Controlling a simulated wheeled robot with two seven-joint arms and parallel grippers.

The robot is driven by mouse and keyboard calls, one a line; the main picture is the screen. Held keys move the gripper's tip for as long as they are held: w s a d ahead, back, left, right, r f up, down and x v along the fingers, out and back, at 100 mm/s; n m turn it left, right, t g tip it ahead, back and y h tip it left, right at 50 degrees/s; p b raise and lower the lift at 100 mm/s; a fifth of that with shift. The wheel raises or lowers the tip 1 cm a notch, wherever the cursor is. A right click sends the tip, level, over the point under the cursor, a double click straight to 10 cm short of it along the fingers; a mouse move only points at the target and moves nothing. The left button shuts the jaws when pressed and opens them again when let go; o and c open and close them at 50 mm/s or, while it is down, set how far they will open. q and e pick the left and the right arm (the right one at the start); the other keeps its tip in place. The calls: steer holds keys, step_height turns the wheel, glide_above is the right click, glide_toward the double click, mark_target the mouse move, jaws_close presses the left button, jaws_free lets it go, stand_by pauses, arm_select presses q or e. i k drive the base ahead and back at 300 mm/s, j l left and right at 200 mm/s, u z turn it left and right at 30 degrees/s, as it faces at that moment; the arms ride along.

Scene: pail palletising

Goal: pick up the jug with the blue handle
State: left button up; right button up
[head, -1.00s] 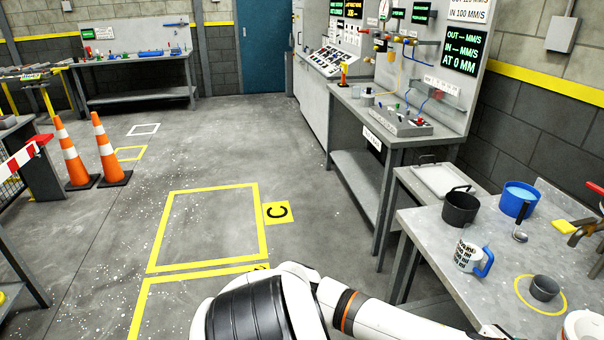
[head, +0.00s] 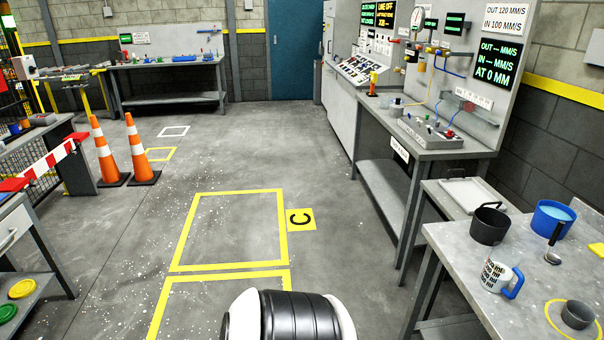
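The jug with the blue handle (head: 496,276) is white with black print. It stands upright on the grey table (head: 455,243) at the lower right, its handle toward the right. A black pot (head: 489,226) stands behind it, and a blue pot (head: 552,220) stands behind it to the right. A small dark grey cup (head: 577,314) sits in front of it to the right, inside a yellow ring. Part of my arm shows at the bottom middle, but neither gripper is in view.
A metal ladle (head: 554,245) is between the blue pot and the jug. A pale tray (head: 474,195) lies on a side surface behind the table. Two orange cones (head: 140,150) stand at the left. The floor in the middle, with a yellow-marked square, is clear.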

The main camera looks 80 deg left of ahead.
mark_target(503, 262)
steer(key=u, duration=1.3)
